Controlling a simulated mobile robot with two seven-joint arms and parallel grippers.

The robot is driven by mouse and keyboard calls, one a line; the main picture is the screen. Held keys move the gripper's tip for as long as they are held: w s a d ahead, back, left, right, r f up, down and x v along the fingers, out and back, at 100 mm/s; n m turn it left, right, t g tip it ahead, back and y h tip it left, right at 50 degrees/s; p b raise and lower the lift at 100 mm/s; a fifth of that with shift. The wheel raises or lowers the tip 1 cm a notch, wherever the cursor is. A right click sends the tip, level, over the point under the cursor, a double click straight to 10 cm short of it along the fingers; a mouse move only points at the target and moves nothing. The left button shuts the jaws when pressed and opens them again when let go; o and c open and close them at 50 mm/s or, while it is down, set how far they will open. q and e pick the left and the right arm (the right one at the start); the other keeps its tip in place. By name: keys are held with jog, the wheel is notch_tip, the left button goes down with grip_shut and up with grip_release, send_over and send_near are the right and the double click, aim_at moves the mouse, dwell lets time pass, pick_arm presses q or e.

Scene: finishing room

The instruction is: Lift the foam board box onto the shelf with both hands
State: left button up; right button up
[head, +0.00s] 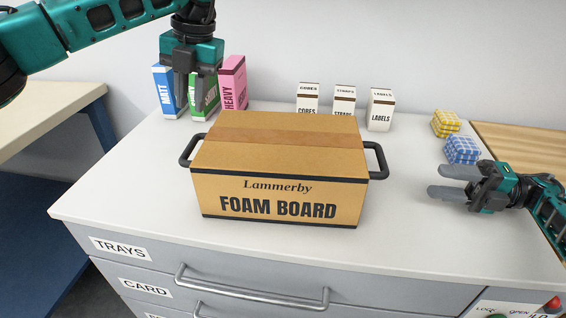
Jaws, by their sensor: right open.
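The foam board box (280,180) is a brown cardboard box with black lettering and dark bands. It sits flat on the white counter, with a dark handle at its left end (187,150) and another at its right end (379,160). My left gripper (190,108) points down behind and left of the box, in front of the upright cartons. Its fingers look apart and hold nothing, and it is clear of the handle. My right gripper (436,182) lies to the right of the box, pointing left, open and empty, apart from the right handle. I cannot make out a shelf.
Blue (165,92), green (204,98) and pink (233,84) cartons stand at the back left. Several small white boxes (380,110) stand behind the box. Yellow (446,123) and blue (462,150) checked bundles lie near my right gripper. Drawers (250,285) with bar handles are below the counter.

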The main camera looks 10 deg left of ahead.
aim_at(191, 145)
pick_arm(q)
jog(key=x, duration=1.2)
jog(key=shift+a+f, duration=0.1)
jog(key=shift+f, duration=0.1)
pick_arm(e)
jog(key=a, duration=0.8)
jog(key=s+a, duration=0.1)
jog(key=a, duration=0.3)
jog(key=shift+a+r, duration=0.15)
jog(key=shift+r, duration=0.2)
pick_arm(q)
jog(key=shift+c, duration=0.4)
pick_arm(e)
jog(key=shift+c, duration=0.4)
pick_arm(q)
grip_shut()
pick_arm(e)
jog(key=c, duration=0.5)
grip_shut()
pick_arm(q)
jog(key=shift+w+r, duration=0.1)
jog(key=shift+r, duration=0.15)
pick_arm(e)
jog(key=shift+r, duration=0.25)
